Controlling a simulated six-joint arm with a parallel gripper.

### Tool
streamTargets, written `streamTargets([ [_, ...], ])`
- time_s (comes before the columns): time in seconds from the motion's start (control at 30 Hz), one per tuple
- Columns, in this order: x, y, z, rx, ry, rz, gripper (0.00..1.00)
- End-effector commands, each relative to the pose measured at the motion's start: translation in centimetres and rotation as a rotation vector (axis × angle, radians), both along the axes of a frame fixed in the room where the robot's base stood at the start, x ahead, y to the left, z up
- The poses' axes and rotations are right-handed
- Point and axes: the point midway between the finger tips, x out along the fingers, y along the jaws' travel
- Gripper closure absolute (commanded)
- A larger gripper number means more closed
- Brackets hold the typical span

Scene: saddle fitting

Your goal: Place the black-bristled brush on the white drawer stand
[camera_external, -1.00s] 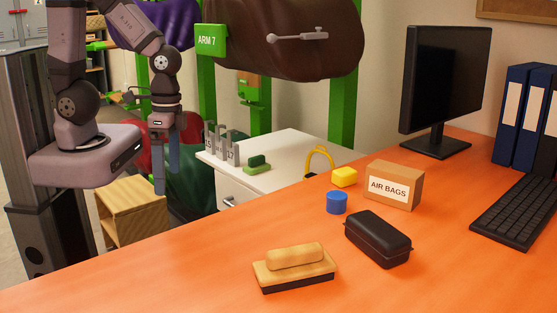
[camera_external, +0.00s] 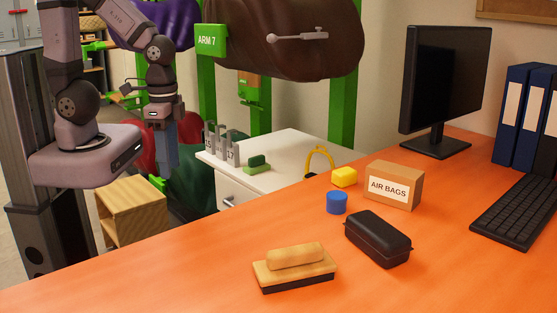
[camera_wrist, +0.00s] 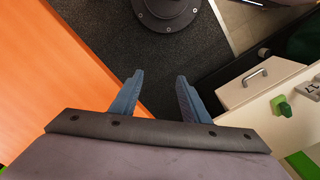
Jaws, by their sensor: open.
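The black-bristled brush (camera_external: 294,266) lies on the orange desk near its front edge, wooden handle block up and dark bristles down. The white drawer stand (camera_external: 262,182) stands behind the desk. A small green brush-like object (camera_external: 257,163) and grey upright holders (camera_external: 222,145) are on its top. In the wrist view the stand (camera_wrist: 250,112) with its drawer handle is at the right. My gripper (camera_external: 168,165) hangs left of the stand, behind the desk's far edge and well away from the brush. In the wrist view its two blue fingers (camera_wrist: 157,90) are apart with nothing between them.
On the desk are a black case (camera_external: 377,238), an AIR BAGS box (camera_external: 394,186), a blue cup-like item (camera_external: 337,203), a yellow block (camera_external: 344,177), a monitor (camera_external: 445,85) and a keyboard (camera_external: 525,210). A wooden crate (camera_external: 134,211) stands on the floor. The desk's left part is clear.

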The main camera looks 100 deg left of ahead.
Motion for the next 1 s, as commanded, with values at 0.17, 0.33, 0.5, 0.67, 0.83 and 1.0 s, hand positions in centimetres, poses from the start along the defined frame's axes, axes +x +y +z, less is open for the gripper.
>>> streamTargets([
  [0.17,0.1,0.0,2.4,0.0,-0.006,0.0,0.58],
  [0.33,0.2,0.3,2.9,0.044,0.03,-0.088,0.58],
  [0.5,1.0,1.0,2.4,0.134,0.084,-0.255,0.58],
  [0.67,2.4,1.7,2.0,0.25,0.149,-0.465,0.58],
  [0.83,5.8,2.2,1.6,0.443,0.24,-0.778,0.58],
  [1.0,12.7,-0.1,1.7,0.775,0.354,-1.224,0.58],
])
